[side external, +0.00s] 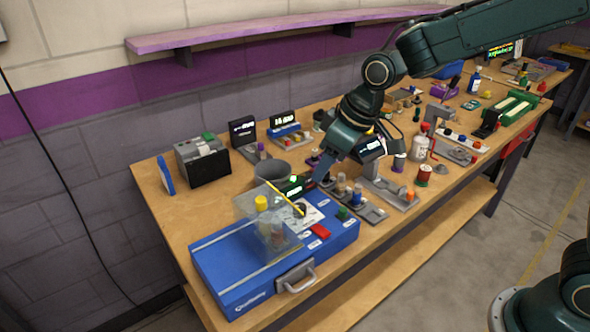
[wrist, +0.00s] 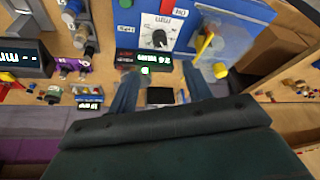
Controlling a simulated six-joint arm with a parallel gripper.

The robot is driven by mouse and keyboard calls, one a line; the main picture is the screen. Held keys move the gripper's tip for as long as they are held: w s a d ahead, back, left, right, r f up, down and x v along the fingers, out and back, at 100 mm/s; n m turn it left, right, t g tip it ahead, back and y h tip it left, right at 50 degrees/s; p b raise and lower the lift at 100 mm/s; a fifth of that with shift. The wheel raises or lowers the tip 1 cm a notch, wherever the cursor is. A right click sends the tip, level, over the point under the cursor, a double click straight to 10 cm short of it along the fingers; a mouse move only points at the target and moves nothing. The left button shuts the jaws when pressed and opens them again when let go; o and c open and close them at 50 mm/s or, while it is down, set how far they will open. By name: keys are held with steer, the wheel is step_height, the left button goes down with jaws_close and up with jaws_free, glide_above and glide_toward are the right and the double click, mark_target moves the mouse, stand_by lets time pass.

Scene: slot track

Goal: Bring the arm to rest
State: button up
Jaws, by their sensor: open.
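My gripper (side external: 320,176) hangs over the middle of the workbench, just behind the blue box (side external: 225,262) with the clear sliding cover (side external: 262,232). In the wrist view its two dark blue fingers are spread apart, with nothing visible between them (wrist: 160,76). A small black display with green digits (wrist: 148,57) shows beyond the fingertips. I cannot tell how high the tips are above the bench. My arm reaches in from the upper right in the side view, bent down at the wrist.
The blue box carries a dial (wrist: 158,38), a yellow knob (side external: 261,203) and a red button (side external: 320,231). A grey bowl (side external: 272,173), a black-and-grey box (side external: 203,160) and a white bottle (side external: 419,148) stand nearby. A purple shelf (side external: 250,30) runs along the wall. Bare wood shows at the left.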

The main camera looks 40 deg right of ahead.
steer(key=s+d+r+m, duration=0.1)
steer(key=s+d+r, duration=0.1)
steer(key=s, duration=0.6)
steer(key=s+d+r+m+t+h, duration=0.1)
steer(key=s+d+r+m, duration=0.1)
steer(key=s+d, duration=0.3)
steer(key=s+d+r+m+h, duration=0.1)
steer(key=s+d+r+m, duration=0.1)
steer(key=s, duration=1)
steer(key=shift+d+r, duration=0.8)
steer(key=shift+r, duration=0.1)
